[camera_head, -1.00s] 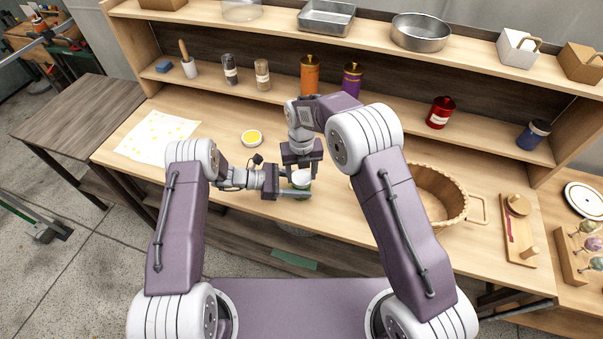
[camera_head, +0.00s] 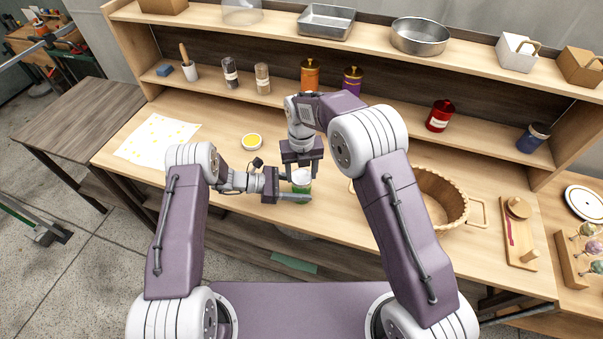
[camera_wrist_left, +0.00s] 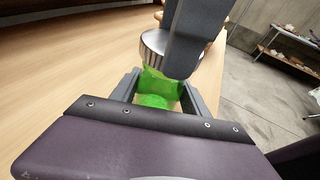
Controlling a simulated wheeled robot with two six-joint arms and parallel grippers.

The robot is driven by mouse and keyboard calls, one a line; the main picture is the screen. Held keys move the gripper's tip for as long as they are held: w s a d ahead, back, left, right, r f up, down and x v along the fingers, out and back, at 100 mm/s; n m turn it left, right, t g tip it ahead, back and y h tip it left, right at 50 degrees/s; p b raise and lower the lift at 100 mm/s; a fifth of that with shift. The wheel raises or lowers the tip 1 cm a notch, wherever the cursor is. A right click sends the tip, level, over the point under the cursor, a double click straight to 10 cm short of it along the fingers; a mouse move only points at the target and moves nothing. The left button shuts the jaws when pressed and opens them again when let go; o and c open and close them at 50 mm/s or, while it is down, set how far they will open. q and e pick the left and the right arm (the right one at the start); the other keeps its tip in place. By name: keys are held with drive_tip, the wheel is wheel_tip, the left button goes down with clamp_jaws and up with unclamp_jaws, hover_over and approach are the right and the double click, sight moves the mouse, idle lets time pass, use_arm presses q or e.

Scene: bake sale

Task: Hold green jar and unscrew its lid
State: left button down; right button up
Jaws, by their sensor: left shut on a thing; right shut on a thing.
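The green jar (camera_head: 301,187) stands upright near the front edge of the workbench, with a pale lid (camera_head: 301,175) on top. In the left wrist view the jar (camera_wrist_left: 155,84) is translucent green and its lid (camera_wrist_left: 154,42) is ribbed silver metal. My left gripper (camera_head: 296,196) is shut around the jar's body from the left; its fingers also show in the left wrist view (camera_wrist_left: 158,90). My right gripper (camera_head: 301,174) points down from above and is shut on the lid. One of its fingers hides part of the lid in the left wrist view.
A round wicker basket (camera_head: 462,205) stands to the right of my right arm. A small yellow-topped dish (camera_head: 252,142) and a spotted white sheet (camera_head: 158,137) lie to the left. Several jars, including an orange one (camera_head: 310,76), stand on the shelf behind.

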sight(301, 176)
wheel_tip(301, 176, up, 4)
drive_tip(key=shift+r, duration=0.1)
use_arm(q)
drive_tip(key=shift+c, duration=2.3)
unclamp_jaws()
